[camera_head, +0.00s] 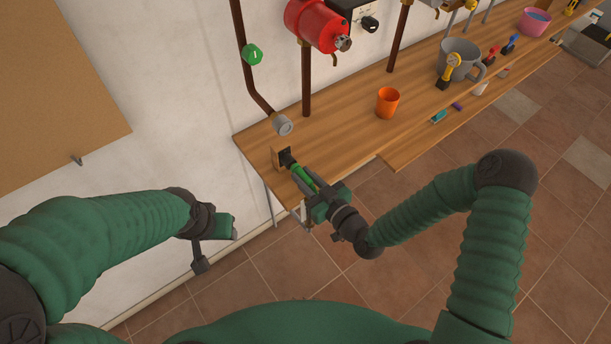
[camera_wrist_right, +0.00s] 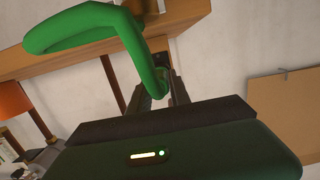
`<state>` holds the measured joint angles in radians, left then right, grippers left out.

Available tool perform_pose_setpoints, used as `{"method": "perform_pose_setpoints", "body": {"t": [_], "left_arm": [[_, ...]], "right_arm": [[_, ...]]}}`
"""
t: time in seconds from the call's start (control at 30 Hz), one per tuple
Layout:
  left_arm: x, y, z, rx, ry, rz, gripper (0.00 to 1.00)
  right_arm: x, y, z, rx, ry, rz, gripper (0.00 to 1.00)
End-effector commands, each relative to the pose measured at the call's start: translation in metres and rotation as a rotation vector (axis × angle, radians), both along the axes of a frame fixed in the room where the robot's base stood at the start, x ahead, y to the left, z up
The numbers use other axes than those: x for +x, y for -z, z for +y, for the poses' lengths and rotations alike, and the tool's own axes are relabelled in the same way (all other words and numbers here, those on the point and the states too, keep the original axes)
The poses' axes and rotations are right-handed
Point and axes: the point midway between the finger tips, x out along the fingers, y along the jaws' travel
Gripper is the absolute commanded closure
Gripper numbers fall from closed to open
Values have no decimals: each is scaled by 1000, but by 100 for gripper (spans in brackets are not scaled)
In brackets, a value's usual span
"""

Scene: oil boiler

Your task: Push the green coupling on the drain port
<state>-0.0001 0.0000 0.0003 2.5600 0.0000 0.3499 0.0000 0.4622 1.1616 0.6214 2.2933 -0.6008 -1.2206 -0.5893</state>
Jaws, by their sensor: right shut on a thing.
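A green piece (camera_head: 303,179), which I take for the coupling, lies between the fingers of my right gripper (camera_head: 313,191), which is shut on it. Its far end points at a dark socket (camera_head: 285,156) in a small wooden block on the bench's near left end. I cannot tell whether it touches the socket. In the right wrist view a bent green tube (camera_wrist_right: 150,72) rises from between the fingers and curves left. A brown pipe ends in a grey round fitting (camera_head: 282,124) just behind the block; which one is the drain port is unclear. My left gripper (camera_head: 217,248) is open and empty, left of the bench.
A green valve knob (camera_head: 252,54) sits on the brown pipe, with a red cylinder (camera_head: 317,25) beside it. An orange cup (camera_head: 387,102) and a grey mug (camera_head: 459,61) stand on the wooden bench (camera_head: 345,140). A brown board (camera_head: 60,90) hangs on the left wall.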

Motion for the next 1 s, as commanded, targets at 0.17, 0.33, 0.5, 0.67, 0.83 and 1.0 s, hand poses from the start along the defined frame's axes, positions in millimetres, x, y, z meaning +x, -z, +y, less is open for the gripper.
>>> {"method": "perform_pose_setpoints", "body": {"t": [0.17,0.33,0.5,0.67,0.83,1.0], "left_arm": [[0,0,0,0,0,0,51],[0,-1,0,0,0,0,51],[0,-1,0,0,0,0,51],[0,0,0,0,0,0,51],[0,0,0,0,0,0,51],[0,0,0,0,0,0,51]], "right_arm": [[-1,0,-5,-2,8,-3,100],[-8,0,-10,-2,8,-3,100],[-15,0,-14,-1,7,-2,100],[-21,0,-19,-2,7,-2,100],[-28,0,-24,-1,7,-3,100],[-34,0,-28,-2,7,-1,100]]}}
